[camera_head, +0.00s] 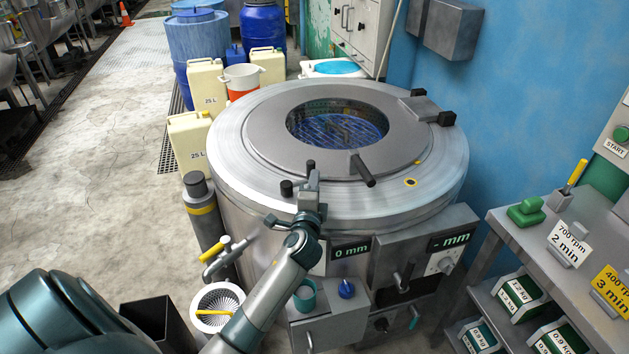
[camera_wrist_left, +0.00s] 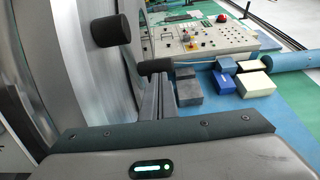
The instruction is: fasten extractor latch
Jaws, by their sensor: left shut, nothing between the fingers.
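The extractor (camera_head: 235,165) is a round steel drum with a grey ring lid (camera_head: 270,130) lying closed on top; blue mesh shows through its window. At the lid's near edge are a black knob (camera_head: 286,188) and a black bar handle (camera_head: 363,170). I cannot tell for certain which part is the latch. My left gripper (camera_head: 313,176) is shut and empty at this near rim, just right of the knob. In the left wrist view its closed fingers (camera_wrist_left: 159,92) point at a dark cylinder (camera_wrist_left: 154,67), with a black knob (camera_wrist_left: 110,29) up and left. Contact is unclear. My right gripper is out of view.
A hinge block (camera_head: 424,108) is at the lid's far right. Below the rim, a front panel (camera_head: 412,252) has displays and a teal cup (camera_head: 305,295) nearby. A shelf (camera_head: 525,240) with weights is at the right.

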